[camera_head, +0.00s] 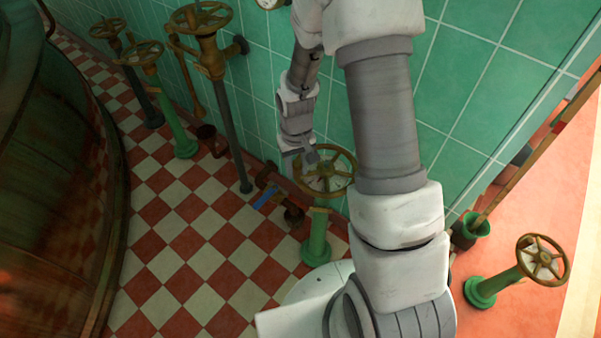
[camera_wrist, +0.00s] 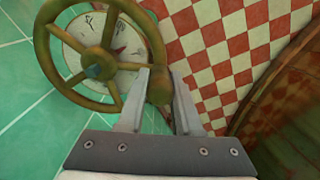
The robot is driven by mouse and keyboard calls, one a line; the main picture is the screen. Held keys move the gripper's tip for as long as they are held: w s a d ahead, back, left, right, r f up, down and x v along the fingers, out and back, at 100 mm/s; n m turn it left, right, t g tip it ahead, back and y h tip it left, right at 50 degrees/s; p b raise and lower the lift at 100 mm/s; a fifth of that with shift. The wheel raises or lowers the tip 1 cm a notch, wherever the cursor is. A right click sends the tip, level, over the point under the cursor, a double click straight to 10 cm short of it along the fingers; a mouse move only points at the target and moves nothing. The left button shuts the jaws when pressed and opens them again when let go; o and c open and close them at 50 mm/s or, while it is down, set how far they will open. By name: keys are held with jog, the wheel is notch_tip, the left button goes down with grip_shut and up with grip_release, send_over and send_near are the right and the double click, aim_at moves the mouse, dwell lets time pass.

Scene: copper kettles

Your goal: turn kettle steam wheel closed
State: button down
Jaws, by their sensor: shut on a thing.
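A brass spoked handwheel (camera_head: 328,172) stands on a short green post beside the tiled wall. It fills the upper left of the wrist view (camera_wrist: 98,72), with a pale marked dial plate (camera_wrist: 128,47) behind its spokes. A round brass knob (camera_wrist: 158,87) sits at the wheel's rim. My gripper (camera_wrist: 161,80) has one finger on each side of this knob and is shut on it. In the head view my gripper (camera_head: 306,158) is at the wheel's left edge, small and partly hidden. The writing on the dial is too small to read.
Other valve wheels stand along the wall at the back left (camera_head: 200,18). Another wheel on a green post (camera_head: 541,259) is at the right. A large copper vessel (camera_head: 50,190) fills the left side. The checkered floor (camera_head: 190,235) between is mostly clear.

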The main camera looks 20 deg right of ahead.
jog(key=w+m, duration=0.2)
jog(key=m, duration=0.1)
jog(key=shift+w, duration=0.2)
jog(key=w+m, duration=0.1)
jog(key=w+d+m+p, duration=0.1)
jog(key=m, duration=0.1)
jog(key=shift+w+r+m, duration=0.1)
jog(key=shift+w+m, duration=0.1)
jog(key=shift+m, duration=0.1)
jog(key=w+m, duration=0.1)
jog(key=w+d+m+p, duration=0.1)
jog(key=m, duration=0.1)
jog(key=shift+d, duration=0.3)
jog(key=shift+w+d+m+p, duration=0.25)
jog(key=shift+d+m, duration=0.2)
jog(key=shift+m, duration=0.3)
jog(key=shift+w+d+m+p, duration=0.15)
jog(key=shift+w+d+m, duration=0.2)
jog(key=shift+m, duration=0.4)
jog(key=shift+d, duration=0.1)
jog(key=c, duration=0.6)
grip_release()
jog(key=shift+s, duration=0.1)
notch_tip(320, 180, up, 17)
jog(key=p, duration=0.4)
jog(key=shift+r, duration=0.15)
